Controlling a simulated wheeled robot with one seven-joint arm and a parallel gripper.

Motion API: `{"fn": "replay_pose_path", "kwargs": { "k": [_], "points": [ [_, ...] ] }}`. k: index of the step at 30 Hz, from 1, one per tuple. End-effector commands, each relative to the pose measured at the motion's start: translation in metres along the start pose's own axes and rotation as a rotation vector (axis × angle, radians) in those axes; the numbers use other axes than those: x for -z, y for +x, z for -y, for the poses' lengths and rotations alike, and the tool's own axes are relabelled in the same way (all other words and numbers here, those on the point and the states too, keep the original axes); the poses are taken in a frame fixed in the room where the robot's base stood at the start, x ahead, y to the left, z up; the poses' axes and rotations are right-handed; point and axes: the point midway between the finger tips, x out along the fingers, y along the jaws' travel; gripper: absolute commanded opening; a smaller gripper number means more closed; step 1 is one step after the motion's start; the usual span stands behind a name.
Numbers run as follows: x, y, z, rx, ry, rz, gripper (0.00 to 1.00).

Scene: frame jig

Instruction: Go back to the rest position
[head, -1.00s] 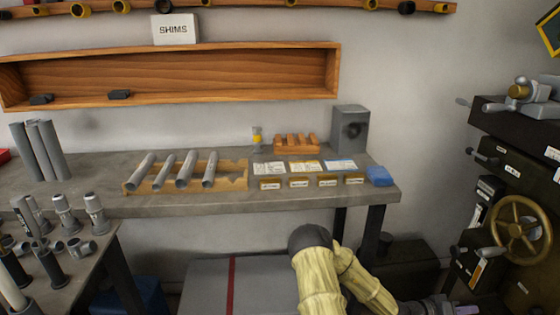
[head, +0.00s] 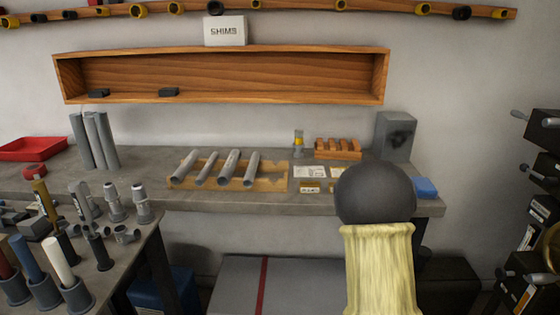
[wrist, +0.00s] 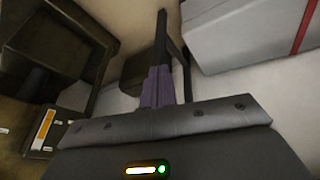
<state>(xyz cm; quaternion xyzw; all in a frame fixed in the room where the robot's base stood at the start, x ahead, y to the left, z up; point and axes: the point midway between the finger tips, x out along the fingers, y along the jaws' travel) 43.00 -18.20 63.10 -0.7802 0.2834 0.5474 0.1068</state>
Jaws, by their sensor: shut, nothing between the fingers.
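My gripper (wrist: 160,82) shows in the wrist view with its purple-grey fingers together and nothing between them. It points down past a dark table leg towards the pale floor. In the head view my arm, a dark round joint above a pale yellow sleeve, rises at the lower right in front of the workbench (head: 330,200). My gripper is not seen in the head view.
A grey chest with a red stripe (head: 263,285) stands under the bench and also shows in the wrist view (wrist: 240,30). Dark machinery (head: 535,225) stands at the right. A side table with several tube holders (head: 130,265) is at the left. A wooden rack (head: 270,184) holds tubes.

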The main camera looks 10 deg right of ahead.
Motion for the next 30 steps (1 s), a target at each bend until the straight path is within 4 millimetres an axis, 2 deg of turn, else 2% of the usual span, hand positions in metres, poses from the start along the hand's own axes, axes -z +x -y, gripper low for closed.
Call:
{"fn": "replay_pose_path", "kwargs": {
  "k": [1,3,6,10,15,22,30],
  "points": [
    [-0.005,-0.019,0.018,0.061,-0.033,0.01,0.0],
    [-0.016,-0.043,0.039,0.131,-0.086,0.032,0.0],
    [-0.034,-0.077,0.063,0.213,-0.171,0.06,0.0],
    [-0.058,-0.116,0.08,0.28,-0.283,0.086,0.0],
    [-0.084,-0.15,0.088,0.315,-0.4,0.104,0.0],
    [-0.111,-0.184,0.086,0.318,-0.534,0.108,0.0],
    [-0.093,-0.223,0.079,0.316,-0.53,0.113,0.0]
  ]
}}
